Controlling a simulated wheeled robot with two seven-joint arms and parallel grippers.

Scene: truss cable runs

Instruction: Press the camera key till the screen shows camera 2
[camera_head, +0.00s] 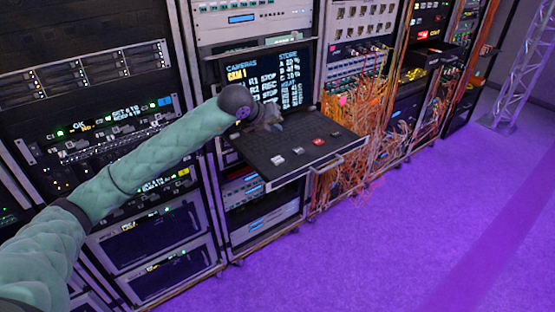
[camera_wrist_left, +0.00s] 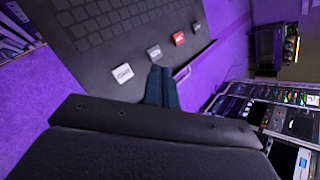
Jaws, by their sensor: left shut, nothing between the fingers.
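The screen (camera_head: 265,80) stands at the back of a pulled-out console drawer. It reads "CAMERAS" with a highlighted line that looks like "CAM 1"; my arm hides part of the text. A row of keys lies along the drawer's front: a white key (camera_head: 277,160) with a dark symbol, also in the left wrist view (camera_wrist_left: 122,72), a grey key (camera_head: 298,150), a red key (camera_head: 318,141) and another pale key (camera_wrist_left: 196,26). My left gripper (camera_head: 272,124) is shut and empty, over the drawer behind the row. In the wrist view its fingertips (camera_wrist_left: 158,70) appear near the grey key; contact cannot be told.
The drawer (camera_head: 250,148) has a dark keyboard and a front handle. Equipment racks (camera_head: 120,120) stand to the left. Orange cables (camera_head: 365,120) hang close on the drawer's right. The purple floor (camera_head: 390,240) in front is clear.

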